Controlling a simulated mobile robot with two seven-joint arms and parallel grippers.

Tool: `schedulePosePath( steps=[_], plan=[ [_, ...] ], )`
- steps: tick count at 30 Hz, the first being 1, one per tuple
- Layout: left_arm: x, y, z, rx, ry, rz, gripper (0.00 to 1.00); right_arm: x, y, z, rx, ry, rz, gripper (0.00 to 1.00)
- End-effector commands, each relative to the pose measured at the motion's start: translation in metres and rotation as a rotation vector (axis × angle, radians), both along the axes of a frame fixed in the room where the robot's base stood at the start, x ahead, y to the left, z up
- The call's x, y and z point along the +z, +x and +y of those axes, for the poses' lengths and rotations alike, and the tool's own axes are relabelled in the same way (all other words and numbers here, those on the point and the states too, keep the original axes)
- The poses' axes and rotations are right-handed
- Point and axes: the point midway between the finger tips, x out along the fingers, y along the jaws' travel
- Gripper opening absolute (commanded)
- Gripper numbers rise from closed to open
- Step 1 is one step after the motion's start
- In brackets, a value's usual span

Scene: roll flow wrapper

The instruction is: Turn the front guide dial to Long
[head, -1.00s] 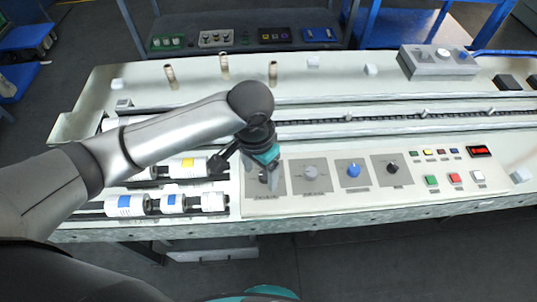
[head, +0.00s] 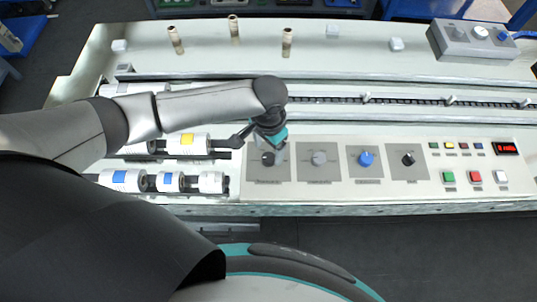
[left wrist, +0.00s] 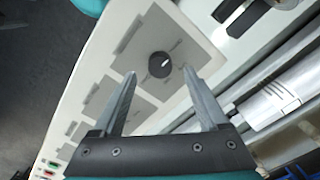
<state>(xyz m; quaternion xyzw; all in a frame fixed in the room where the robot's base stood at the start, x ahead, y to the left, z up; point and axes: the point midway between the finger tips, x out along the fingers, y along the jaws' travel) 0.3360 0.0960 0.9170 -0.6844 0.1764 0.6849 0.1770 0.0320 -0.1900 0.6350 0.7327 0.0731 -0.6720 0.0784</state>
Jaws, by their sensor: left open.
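A black dial (head: 268,159) with a white pointer line sits on a grey square plate at the left end of the control panel. It shows clearly in the left wrist view (left wrist: 160,65), with small labels around it that I cannot read. My left gripper (head: 273,151) is above this dial and partly covers it in the head view. In the left wrist view, my open left gripper (left wrist: 159,73) has one finger on each side of the dial in the picture. Whether the fingertips reach down to it I cannot tell. My right gripper is not in view.
A grey dial (head: 319,158), a blue dial (head: 366,158) and another black dial (head: 408,158) stand in a row to the right. Coloured buttons (head: 448,177) and a red display (head: 506,148) are farther right. White rollers (head: 121,180) lie left of the panel.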

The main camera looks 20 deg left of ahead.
Motion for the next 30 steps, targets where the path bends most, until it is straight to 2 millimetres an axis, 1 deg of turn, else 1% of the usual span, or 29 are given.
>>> schedulePosePath(
  steps=[1,3,7,12,19,30],
  plan=[
    [-0.011,-0.001,0.000,0.001,0.001,0.002,0.76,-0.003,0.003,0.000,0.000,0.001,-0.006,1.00],
    [-0.021,0.000,0.000,0.001,0.000,0.001,0.76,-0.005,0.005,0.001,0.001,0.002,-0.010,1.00],
    [-0.034,0.000,-0.001,-0.001,0.000,-0.001,0.76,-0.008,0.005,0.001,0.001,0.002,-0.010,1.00],
    [-0.039,0.000,0.000,-0.001,0.000,-0.001,0.76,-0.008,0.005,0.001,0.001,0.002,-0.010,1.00],
    [-0.039,0.000,0.000,-0.001,0.000,-0.001,0.76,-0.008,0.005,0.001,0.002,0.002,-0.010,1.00],
    [-0.039,0.000,0.000,-0.001,0.000,-0.001,0.35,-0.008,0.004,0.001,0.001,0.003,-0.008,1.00]
  ],
)
